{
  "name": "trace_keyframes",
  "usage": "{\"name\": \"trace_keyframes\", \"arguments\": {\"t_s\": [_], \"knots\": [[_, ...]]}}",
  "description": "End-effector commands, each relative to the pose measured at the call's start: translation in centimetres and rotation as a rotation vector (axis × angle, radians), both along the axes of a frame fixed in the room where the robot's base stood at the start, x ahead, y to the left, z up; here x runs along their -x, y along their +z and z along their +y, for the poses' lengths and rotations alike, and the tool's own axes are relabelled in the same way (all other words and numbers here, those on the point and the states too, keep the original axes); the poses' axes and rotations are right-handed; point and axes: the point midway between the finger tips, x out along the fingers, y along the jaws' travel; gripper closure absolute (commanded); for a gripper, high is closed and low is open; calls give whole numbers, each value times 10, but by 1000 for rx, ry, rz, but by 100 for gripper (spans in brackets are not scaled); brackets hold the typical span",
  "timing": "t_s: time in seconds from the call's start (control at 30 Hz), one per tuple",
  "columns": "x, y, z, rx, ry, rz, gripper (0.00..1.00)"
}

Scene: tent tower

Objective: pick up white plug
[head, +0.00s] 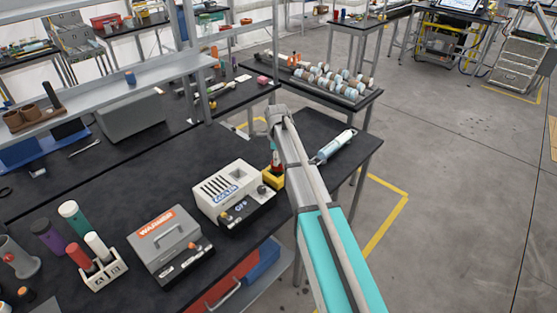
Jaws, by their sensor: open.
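A white cylinder that may be the white plug (97,245) stands in a small white holder (106,275) at the lower left of the head view, beside a red cylinder (80,257). Its lower part is hidden by the holder. My arm reaches up from the lower right across the bench, well to the right of the holder. I cannot make out my gripper's fingers; the arm's far end and links cover that area.
The warmer box (170,244) and cooler box (233,193) stand between the holder and my arm. Purple (47,236) and green (74,218) cylinders stand behind the holder. A white bottle-like thing (336,145) lies at the bench's right end. A shelf (110,94) runs above the bench's back.

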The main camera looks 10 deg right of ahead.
Motion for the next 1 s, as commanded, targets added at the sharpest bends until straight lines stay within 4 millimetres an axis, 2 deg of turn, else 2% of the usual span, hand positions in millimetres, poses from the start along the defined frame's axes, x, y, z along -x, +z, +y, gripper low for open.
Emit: {"name": "trace_keyframes", "arguments": {"t_s": [0.33,0.77,0.8,1.0], "knots": [[0,0,0,0,0,0,18],[0,0,-1,0,-1,0,98],[0,0,-1,0,-1,-1,100],[-1,0,-1,0,-1,-1,100]]}}
